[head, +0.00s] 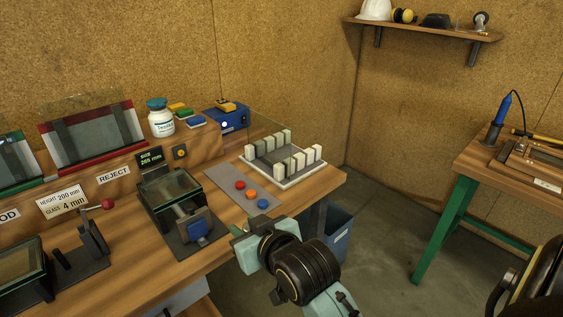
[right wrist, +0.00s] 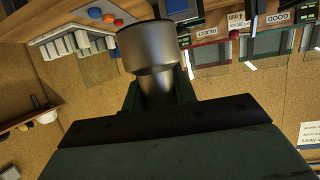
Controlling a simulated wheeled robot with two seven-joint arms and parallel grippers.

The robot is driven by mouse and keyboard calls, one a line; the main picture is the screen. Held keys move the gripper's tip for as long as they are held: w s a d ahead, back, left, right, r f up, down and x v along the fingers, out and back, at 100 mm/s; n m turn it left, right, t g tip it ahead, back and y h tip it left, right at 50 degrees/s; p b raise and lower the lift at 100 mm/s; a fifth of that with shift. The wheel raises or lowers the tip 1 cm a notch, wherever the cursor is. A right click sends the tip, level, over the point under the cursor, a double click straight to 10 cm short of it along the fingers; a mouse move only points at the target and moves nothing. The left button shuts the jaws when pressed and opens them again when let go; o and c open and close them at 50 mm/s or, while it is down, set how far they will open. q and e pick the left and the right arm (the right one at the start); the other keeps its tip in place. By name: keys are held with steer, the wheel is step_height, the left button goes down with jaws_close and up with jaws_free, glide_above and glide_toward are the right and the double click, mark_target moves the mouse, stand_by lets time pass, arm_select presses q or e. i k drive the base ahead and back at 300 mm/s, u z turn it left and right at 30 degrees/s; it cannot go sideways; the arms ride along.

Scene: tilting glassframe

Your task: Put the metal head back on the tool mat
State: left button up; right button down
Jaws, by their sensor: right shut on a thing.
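My right gripper (head: 243,242) is at the bench's right front edge in the head view. In the right wrist view it (right wrist: 160,98) is shut on the metal head (right wrist: 148,48), a shiny grey cylinder with a wider end pointing away from the gripper. In the head view I cannot make out the metal head. A grey mat (head: 227,176), which looks like the tool mat, lies flat on the bench just beyond the gripper. Red, orange and blue round pieces (head: 250,195) sit on it in a row. My left gripper is not in view.
A tray with white blocks (head: 301,176) stands right of the mat. A dark glass-topped fixture (head: 172,190) stands to its left. Behind are a white bottle (head: 161,120) and a blue box (head: 226,118). A blue bin (head: 340,232) is below the bench's right end.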

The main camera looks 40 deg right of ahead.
mark_target(224, 174)
steer(key=z, duration=0.35)
steer(key=i, duration=1.3)
steer(key=u, duration=0.4)
